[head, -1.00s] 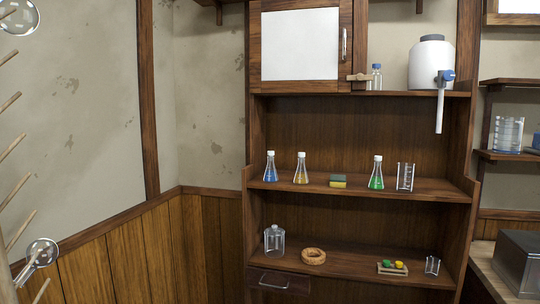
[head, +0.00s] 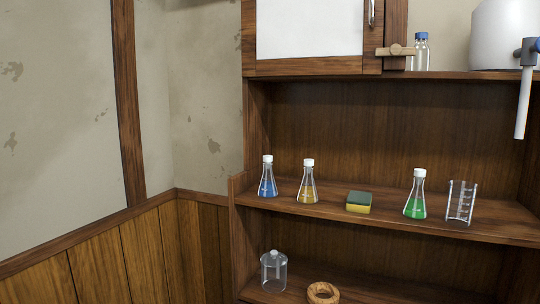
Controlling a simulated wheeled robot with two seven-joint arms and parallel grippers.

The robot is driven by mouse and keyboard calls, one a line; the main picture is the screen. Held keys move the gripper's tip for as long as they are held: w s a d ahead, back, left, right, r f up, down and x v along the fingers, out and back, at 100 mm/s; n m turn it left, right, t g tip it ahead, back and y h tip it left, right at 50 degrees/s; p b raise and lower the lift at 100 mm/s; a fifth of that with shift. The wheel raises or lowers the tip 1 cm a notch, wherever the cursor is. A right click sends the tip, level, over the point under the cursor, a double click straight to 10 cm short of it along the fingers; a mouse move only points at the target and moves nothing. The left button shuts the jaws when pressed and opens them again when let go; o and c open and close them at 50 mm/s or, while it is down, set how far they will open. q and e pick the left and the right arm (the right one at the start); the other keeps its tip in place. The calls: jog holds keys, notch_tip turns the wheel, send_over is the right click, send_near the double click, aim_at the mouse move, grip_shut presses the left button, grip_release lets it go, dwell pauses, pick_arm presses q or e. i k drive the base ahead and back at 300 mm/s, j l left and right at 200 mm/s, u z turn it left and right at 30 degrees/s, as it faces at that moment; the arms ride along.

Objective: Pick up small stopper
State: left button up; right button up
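I cannot pick out a small stopper for certain. Flasks with white caps stand on the middle shelf (head: 330,212): a blue one (head: 267,183), a yellow one (head: 307,188) and a green one (head: 415,204). A clear glass jar (head: 273,272) with a knobbed lid stands on the lower shelf. A blue-capped bottle (head: 420,55) stands on the upper shelf. Neither of my grippers is in view.
A cork ring (head: 322,293) is cut by the bottom edge. A white tank (head: 503,38) with a tap is above right. The cupboard door (head: 310,30) is shut.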

aim_at(268, 160)
jog(key=i+l+u, duration=0.15)
jog(key=i+l, duration=0.4)
jog(key=i+l+u, duration=0.2)
jog(key=i+l, duration=0.3)
jog(key=l, duration=0.2)
